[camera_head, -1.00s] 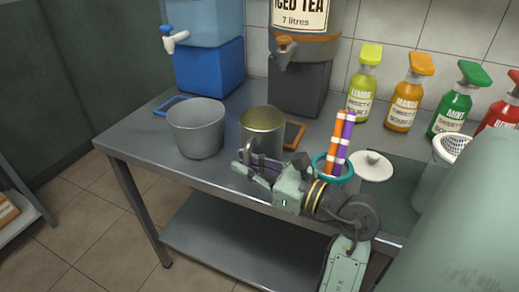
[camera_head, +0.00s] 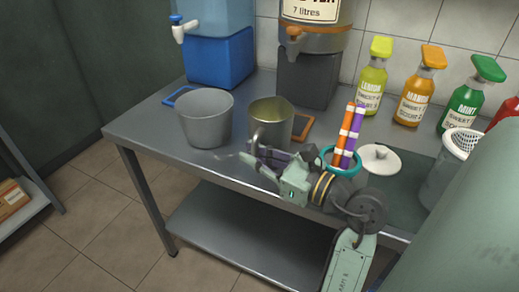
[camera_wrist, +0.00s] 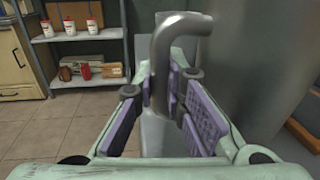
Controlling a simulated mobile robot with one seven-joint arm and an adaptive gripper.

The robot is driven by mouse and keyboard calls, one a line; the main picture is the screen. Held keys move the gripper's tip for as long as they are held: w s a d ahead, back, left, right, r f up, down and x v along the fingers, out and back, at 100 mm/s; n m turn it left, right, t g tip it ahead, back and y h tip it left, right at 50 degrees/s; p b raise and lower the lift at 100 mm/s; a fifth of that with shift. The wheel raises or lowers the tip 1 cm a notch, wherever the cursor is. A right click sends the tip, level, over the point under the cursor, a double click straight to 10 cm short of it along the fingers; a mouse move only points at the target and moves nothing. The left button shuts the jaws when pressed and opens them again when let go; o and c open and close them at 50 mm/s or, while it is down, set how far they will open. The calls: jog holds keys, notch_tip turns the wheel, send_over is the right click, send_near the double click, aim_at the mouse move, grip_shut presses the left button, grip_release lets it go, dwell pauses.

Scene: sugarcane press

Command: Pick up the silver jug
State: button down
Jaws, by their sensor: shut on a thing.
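The silver jug (camera_head: 270,124) stands upright on the steel table, its open top facing up. In the wrist view its grey body (camera_wrist: 255,60) fills the right side, and its curved handle (camera_wrist: 163,62) passes down between the finger pads. My gripper (camera_head: 262,164) is at the jug's near side, shut on the handle; the wrist view shows my gripper (camera_wrist: 160,98) with a pad on each side of the handle. The lower handle is partly hidden by the fingers.
A grey bucket (camera_head: 205,120) stands close left of the jug. Right are a teal-rimmed cup holding orange and purple sticks (camera_head: 350,135), a white lid (camera_head: 380,158) and syrup bottles (camera_head: 415,90). Drink dispensers (camera_head: 305,75) stand behind. The table's left front is clear.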

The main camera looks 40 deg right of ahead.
aim_at(254, 142)
jog(key=shift+r, duration=0.2)
jog(key=shift+r+b, duration=0.45)
jog(key=shift+r, duration=1.05)
jog(key=s+a+b, duration=0.6)
jog(key=a, duration=0.3)
jog(key=shift+s+r, duration=0.25)
jog(key=shift+s, duration=0.05)
jog(key=shift+s+a+r+b, duration=0.2)
jog(key=shift+s+a+b, duration=0.2)
jog(key=shift+a+b, duration=0.45)
jog(key=shift+s+a+r+b, duration=0.15)
jog(key=shift+s+a+b, duration=0.3)
jog(key=shift+b, duration=0.75)
jog(key=shift+s+a+r+b, duration=0.2)
jog(key=shift+s+a+b, duration=0.15)
jog(key=shift+a+b, duration=0.55)
